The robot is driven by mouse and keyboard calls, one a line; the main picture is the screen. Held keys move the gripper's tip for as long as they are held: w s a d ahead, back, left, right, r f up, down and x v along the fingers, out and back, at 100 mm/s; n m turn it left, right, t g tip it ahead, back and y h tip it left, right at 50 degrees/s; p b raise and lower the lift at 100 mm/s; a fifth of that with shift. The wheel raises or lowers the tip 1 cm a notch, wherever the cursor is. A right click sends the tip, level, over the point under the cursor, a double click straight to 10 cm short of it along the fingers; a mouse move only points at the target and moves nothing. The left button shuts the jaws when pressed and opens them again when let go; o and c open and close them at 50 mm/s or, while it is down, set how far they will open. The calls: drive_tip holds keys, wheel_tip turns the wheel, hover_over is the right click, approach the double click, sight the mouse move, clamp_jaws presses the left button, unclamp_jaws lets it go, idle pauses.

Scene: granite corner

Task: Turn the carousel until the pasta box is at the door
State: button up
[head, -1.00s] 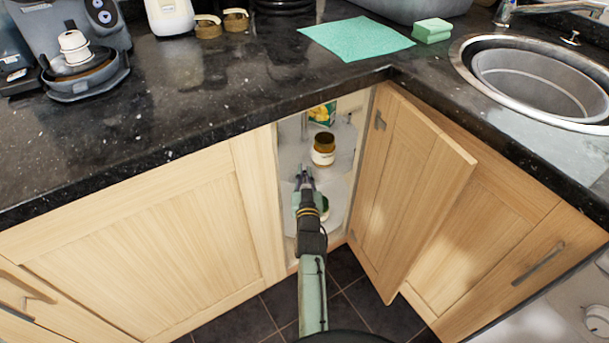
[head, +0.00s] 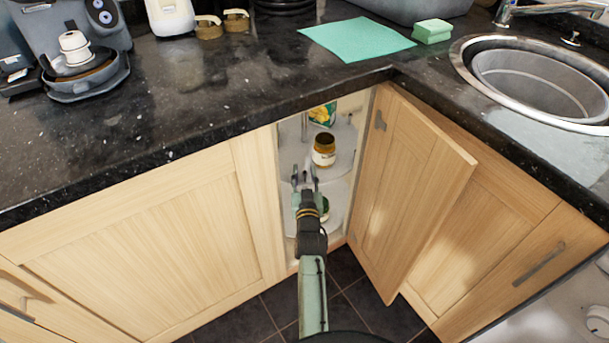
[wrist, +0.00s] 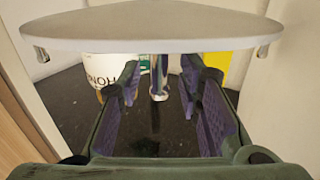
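The pasta box appears to be the yellow and green box (head: 322,115) at the back of the open corner cabinet, partly hidden by the counter edge. In the wrist view a yellow patch (wrist: 212,63) shows right of the chrome pole (wrist: 159,82). The carousel's pale upper tray (head: 342,163) carries a jar (head: 323,155) with a brown top, in front of the box. My gripper (head: 305,175) is inside the door opening. In the wrist view my gripper (wrist: 160,88) is open and nothing is between its fingers. A pale tray (wrist: 150,28) with small rim pegs spans above the fingers.
The cabinet door (head: 410,185) stands open on the right. A pale cabinet side panel (head: 262,200) bounds the opening on the left. The granite counter (head: 215,110) overhangs it. In the wrist view a white lettered container (wrist: 108,70) stands left of the pole.

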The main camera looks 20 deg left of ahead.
drive_tip(key=v, duration=0.7)
drive_tip(key=shift+s, duration=0.25)
drive_tip(key=shift+d, duration=0.1)
